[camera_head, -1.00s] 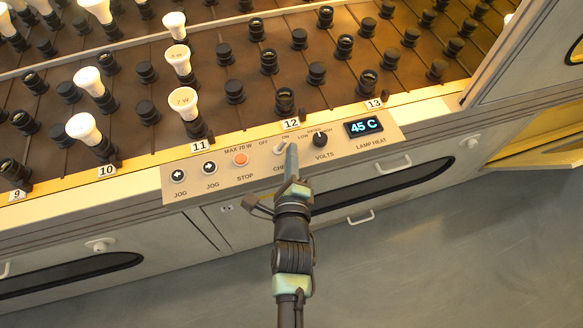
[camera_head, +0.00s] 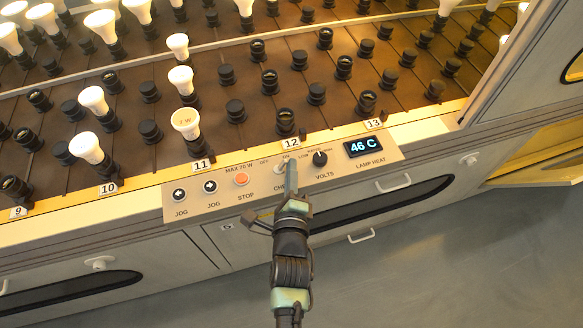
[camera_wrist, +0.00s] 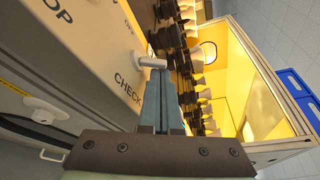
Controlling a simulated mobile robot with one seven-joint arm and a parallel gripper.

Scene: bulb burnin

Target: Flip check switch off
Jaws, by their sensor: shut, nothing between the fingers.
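The check switch (camera_head: 281,168) is on the control panel (camera_head: 221,206), below the number 12 plate, with OFF and ON lettered above it. My gripper partly hides it and its CHECK label in the head view. In the wrist view its pale lever (camera_wrist: 152,62) sticks out from the panel, just beyond my fingertips. My gripper (camera_head: 291,166) is shut and empty, its tips at the right side of the switch. The fingers also show in the wrist view (camera_wrist: 160,85). I cannot tell whether the tips touch the lever, or which way the lever is set.
The panel also holds the STOP button (camera_head: 241,180), jog buttons (camera_head: 210,187), the VOLTS knob (camera_head: 320,158) and the lamp heat display (camera_head: 364,147), reading 46 C. Behind are rows of sockets, some with white bulbs (camera_head: 186,123). Open floor (camera_head: 430,270) lies in front.

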